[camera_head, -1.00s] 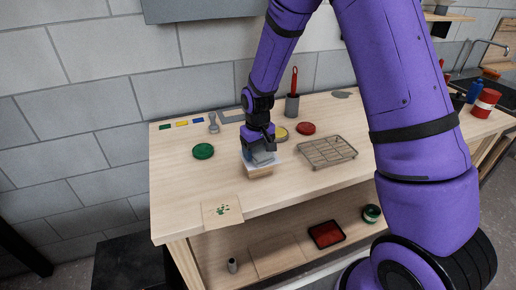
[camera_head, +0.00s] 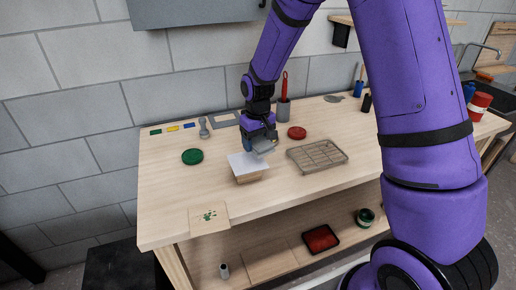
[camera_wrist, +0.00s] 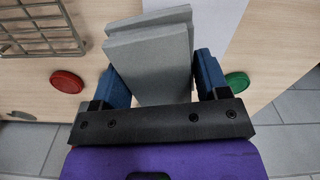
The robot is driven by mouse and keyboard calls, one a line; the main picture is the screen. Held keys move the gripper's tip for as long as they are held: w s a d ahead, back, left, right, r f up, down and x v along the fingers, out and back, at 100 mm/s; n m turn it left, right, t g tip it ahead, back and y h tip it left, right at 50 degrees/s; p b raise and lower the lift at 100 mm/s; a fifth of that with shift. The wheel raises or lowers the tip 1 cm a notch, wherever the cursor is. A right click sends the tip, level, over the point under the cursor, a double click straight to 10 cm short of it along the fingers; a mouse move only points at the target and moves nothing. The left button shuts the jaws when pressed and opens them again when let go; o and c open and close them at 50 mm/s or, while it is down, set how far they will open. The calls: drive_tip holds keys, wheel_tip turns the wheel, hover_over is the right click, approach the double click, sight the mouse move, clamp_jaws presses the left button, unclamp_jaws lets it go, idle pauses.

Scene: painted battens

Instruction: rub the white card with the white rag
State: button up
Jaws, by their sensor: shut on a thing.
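The white card (camera_head: 243,162) lies flat on a pale wooden block (camera_head: 251,178) on the workbench. A strip of it also shows in the wrist view (camera_wrist: 224,28), beyond the held thing. My gripper (camera_head: 262,142) is over the card's far right edge. In the wrist view its blue fingers (camera_wrist: 163,82) are shut on a folded, pale grey pad (camera_wrist: 150,60), which I take to be the white rag; it shows in the head view (camera_head: 264,148). I cannot tell whether the rag touches the card. The rag hides part of the card.
A green lid (camera_head: 192,157) lies left of the card, a red lid (camera_head: 297,132) at the back right. A wire rack (camera_head: 317,156) stands to the right. A grey cup with a red-handled tool (camera_head: 283,110) stands behind. A spattered sheet (camera_head: 209,217) lies at the front edge.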

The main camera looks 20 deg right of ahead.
drive_tip(key=shift+r, duration=1.75)
